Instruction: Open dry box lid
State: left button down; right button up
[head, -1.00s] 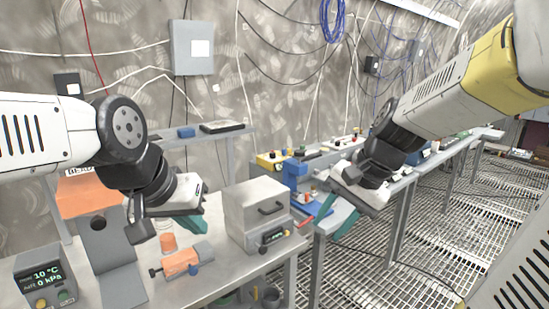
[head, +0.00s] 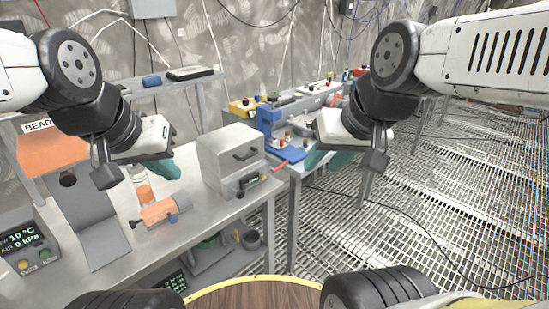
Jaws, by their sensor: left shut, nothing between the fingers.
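The dry box seems to be the grey metal box (head: 222,172) on the steel bench, with a dark handle (head: 246,155) and a small green display on its front. Its lid looks closed. My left gripper (head: 168,170) is shut and empty, in the air left of the box, above the orange clamp-like tool. My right gripper (head: 322,163) hangs to the right of the box, apart from it; whether its teal fingers are open I cannot tell.
An orange and grey tool (head: 160,211) lies on the bench (head: 130,262) left of the box. A readout unit (head: 27,242) and grey stand (head: 88,220) are further left. A second bench behind holds a blue device (head: 267,118) and small parts. Grating floor lies right.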

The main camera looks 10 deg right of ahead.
aim_at(224, 152)
jog(key=i+l+u, duration=0.15)
jog(key=l+u, duration=0.2)
jog(key=i+l+u, duration=0.1)
jog(key=l+u, duration=0.2)
jog(key=l, duration=0.2)
